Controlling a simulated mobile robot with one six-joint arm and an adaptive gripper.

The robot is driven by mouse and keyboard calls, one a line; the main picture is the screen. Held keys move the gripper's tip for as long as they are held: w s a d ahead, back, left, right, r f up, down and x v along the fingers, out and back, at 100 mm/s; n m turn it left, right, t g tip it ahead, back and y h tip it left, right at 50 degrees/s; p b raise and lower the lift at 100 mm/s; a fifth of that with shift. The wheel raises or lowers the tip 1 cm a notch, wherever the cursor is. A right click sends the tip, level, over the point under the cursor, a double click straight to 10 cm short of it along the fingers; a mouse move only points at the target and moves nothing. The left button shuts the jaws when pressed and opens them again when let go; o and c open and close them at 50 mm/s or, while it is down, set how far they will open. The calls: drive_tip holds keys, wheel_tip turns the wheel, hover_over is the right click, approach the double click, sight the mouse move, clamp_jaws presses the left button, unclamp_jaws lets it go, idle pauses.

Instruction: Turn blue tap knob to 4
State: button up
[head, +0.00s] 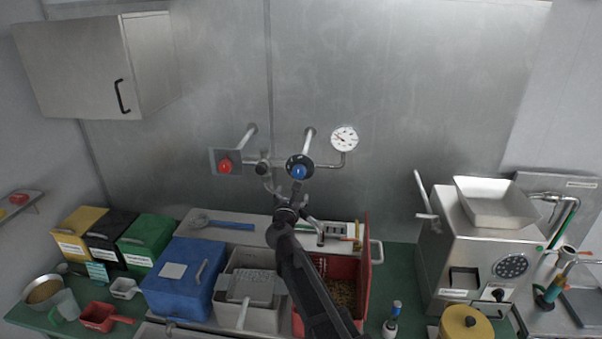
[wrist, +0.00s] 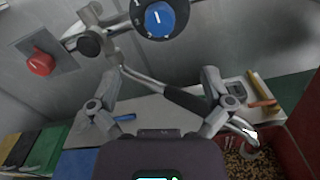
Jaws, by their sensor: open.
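The blue tap knob (head: 299,172) sits at the centre of a black dial (head: 291,161) on the wall pipework. In the wrist view the blue knob (wrist: 160,19) is near the top edge, with a white mark on its face. The dial numbers are too small or cut off to read, so I cannot tell the setting. My gripper (head: 288,193) is just below the knob in the head view. In the wrist view my gripper (wrist: 160,82) has its fingers spread wide, with nothing held between them. The knob lies beyond and above the fingertips, apparently apart from them.
A red knob (head: 225,166) on a plate is left of the dial, and a gauge (head: 344,138) is to the right. A spout with a dark handle (wrist: 187,99) passes behind my fingers. Below stand a blue bin (head: 183,284) and a red bin (head: 364,262); a grinder (head: 480,255) stands right.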

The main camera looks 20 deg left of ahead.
sight(299, 173)
drive_tip(key=x, duration=1.3)
drive_tip(key=shift+w+a, duration=0.1)
drive_tip(key=shift+w, duration=0.15)
drive_tip(key=c, duration=1.1)
drive_tip(key=shift+s+d, duration=0.15)
drive_tip(key=shift+d, duration=0.3)
drive_tip(key=shift+c, duration=0.2)
drive_tip(key=shift+a+f, duration=0.1)
drive_tip(key=shift+a, duration=0.25)
